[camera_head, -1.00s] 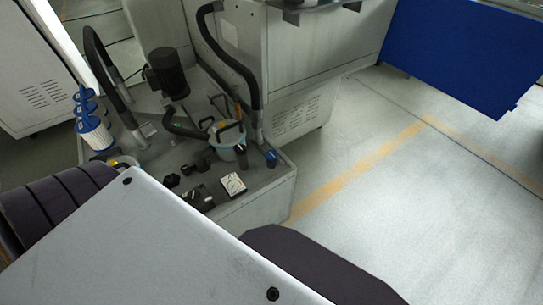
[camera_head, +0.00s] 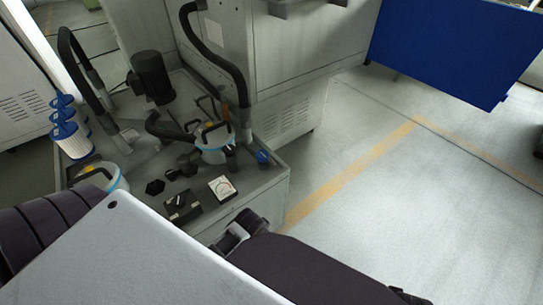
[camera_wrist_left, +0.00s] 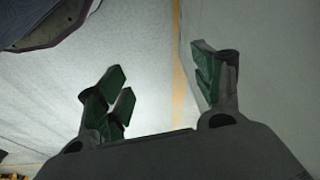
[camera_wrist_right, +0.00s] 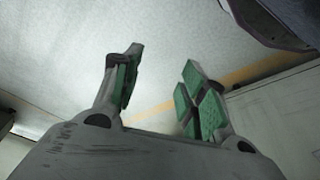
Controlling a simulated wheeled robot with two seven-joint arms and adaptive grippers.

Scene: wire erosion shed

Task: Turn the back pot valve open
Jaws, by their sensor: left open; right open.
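Two filter pots with pale blue bands stand on the grey unit in the head view: one farther back (camera_head: 214,152), one nearer at left (camera_head: 112,177), partly cut off by my own body. Dark valve-like fittings (camera_head: 186,163) sit close to the back pot; I cannot tell which one is its valve or how it is turned. My left gripper (camera_wrist_left: 160,92) is open and empty in the left wrist view, above pale floor. My right gripper (camera_wrist_right: 161,88) is open and empty in the right wrist view, also facing floor. Neither gripper's fingers show clearly in the head view.
A white gauge (camera_head: 222,188), a black switch box (camera_head: 182,205) and a blue knob (camera_head: 263,157) sit near the unit's front edge. A black motor (camera_head: 153,78), hoses (camera_head: 232,70) and white cartridges (camera_head: 71,138) stand around. Floor at right (camera_head: 390,190) is clear.

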